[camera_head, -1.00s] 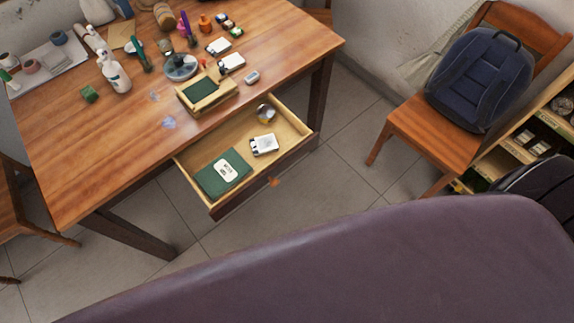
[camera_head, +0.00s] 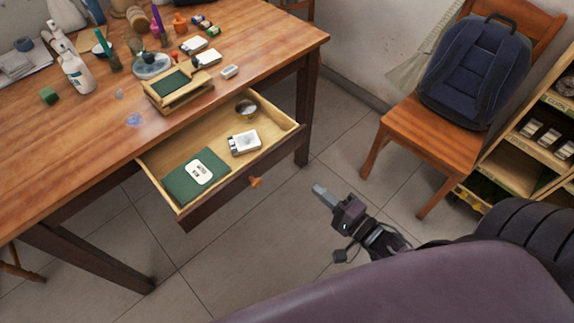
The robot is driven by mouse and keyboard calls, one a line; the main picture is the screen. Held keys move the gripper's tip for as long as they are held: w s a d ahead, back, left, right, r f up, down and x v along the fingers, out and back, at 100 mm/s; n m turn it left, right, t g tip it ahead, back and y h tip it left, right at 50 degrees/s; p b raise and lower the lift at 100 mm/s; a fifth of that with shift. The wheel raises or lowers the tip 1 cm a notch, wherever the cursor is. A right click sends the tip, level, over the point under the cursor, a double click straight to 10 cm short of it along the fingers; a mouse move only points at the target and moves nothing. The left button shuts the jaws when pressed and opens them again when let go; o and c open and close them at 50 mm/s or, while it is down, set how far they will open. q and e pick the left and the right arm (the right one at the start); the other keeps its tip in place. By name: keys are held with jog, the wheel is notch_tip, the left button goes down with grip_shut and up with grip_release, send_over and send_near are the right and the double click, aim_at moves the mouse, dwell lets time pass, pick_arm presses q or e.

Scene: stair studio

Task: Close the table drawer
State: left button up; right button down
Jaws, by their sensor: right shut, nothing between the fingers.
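The table drawer (camera_head: 223,205) stands pulled out from the front of the wooden table (camera_head: 70,150). An orange-brown knob (camera_head: 256,182) is on its dark front. Inside lie a green book (camera_head: 180,184), a white box (camera_head: 244,143) and a small round metal item (camera_head: 246,108). My right gripper (camera_head: 318,191) is shut and empty. It is in front of the drawer, to the right of the knob and apart from it. My left gripper is not in view.
A wooden chair (camera_head: 446,144) with a dark blue backpack (camera_head: 475,72) stands at the right, beside a shelf (camera_head: 510,165). The tabletop holds bottles, a wooden tray (camera_head: 178,92) and several small items. Tiled floor (camera_head: 240,250) is clear before the drawer.

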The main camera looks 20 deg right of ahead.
aim_at(278, 156)
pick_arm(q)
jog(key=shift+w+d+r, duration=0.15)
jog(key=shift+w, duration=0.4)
pick_arm(e)
jog(key=x, duration=1.2)
jog(key=shift+w, duration=0.15)
pick_arm(q)
jog(key=shift+b, duration=0.3)
